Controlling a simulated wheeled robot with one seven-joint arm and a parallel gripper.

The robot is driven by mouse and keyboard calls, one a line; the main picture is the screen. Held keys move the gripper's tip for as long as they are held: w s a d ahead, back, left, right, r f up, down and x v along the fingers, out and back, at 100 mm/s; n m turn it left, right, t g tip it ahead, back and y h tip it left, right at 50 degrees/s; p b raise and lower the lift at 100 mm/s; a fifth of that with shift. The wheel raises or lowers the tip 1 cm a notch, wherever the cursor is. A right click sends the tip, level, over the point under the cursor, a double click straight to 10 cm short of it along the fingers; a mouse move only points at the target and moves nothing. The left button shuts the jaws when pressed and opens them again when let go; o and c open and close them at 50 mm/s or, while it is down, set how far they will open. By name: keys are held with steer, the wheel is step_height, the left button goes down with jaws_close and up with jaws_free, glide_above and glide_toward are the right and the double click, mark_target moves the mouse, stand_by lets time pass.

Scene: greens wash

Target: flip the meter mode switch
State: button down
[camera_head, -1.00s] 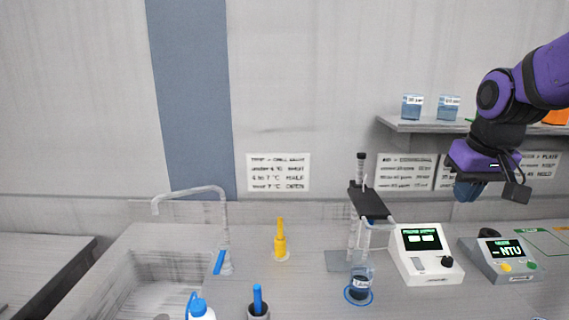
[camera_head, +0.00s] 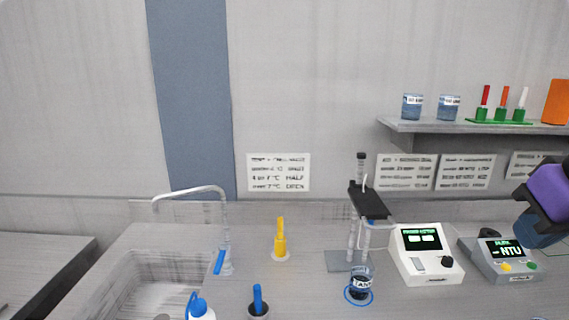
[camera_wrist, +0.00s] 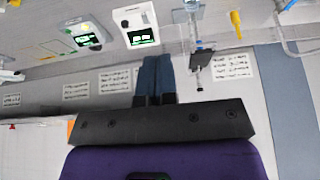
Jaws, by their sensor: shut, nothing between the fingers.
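The white meter (camera_head: 428,255) stands on the bench at the right in the head view, with a dark screen showing green and white, a light rocker-like piece (camera_head: 418,265) and a black knob (camera_head: 447,262) on its front. Which of these is the mode switch I cannot tell. The same meter shows upside down in the wrist view (camera_wrist: 138,22). A grey meter (camera_head: 502,259) reading NTU, with yellow and green buttons, stands to its right. My gripper (camera_head: 538,238) is at the right edge of the head view, right of the grey meter. Its blue fingers (camera_wrist: 154,80) are together and empty in the wrist view.
A stand with a probe (camera_head: 368,205) and a labelled beaker (camera_head: 361,284) are left of the white meter. A shelf (camera_head: 470,127) with cups and tubes hangs above. A yellow bottle (camera_head: 280,243), faucet (camera_head: 224,230) and sink (camera_head: 160,285) are further left.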

stand_by(0.3)
steer(key=n+g, duration=0.4)
steer(key=n, duration=1.4)
glide_above(415, 260)
steer(key=s, duration=0.2)
step_height(415, 260, down, 20)
steer(key=shift+d+r, duration=0.1)
steer(key=f, duration=0.4)
steer(key=w+f, duration=0.1)
steer(key=f, duration=0.9)
steer(key=shift+w, duration=0.35)
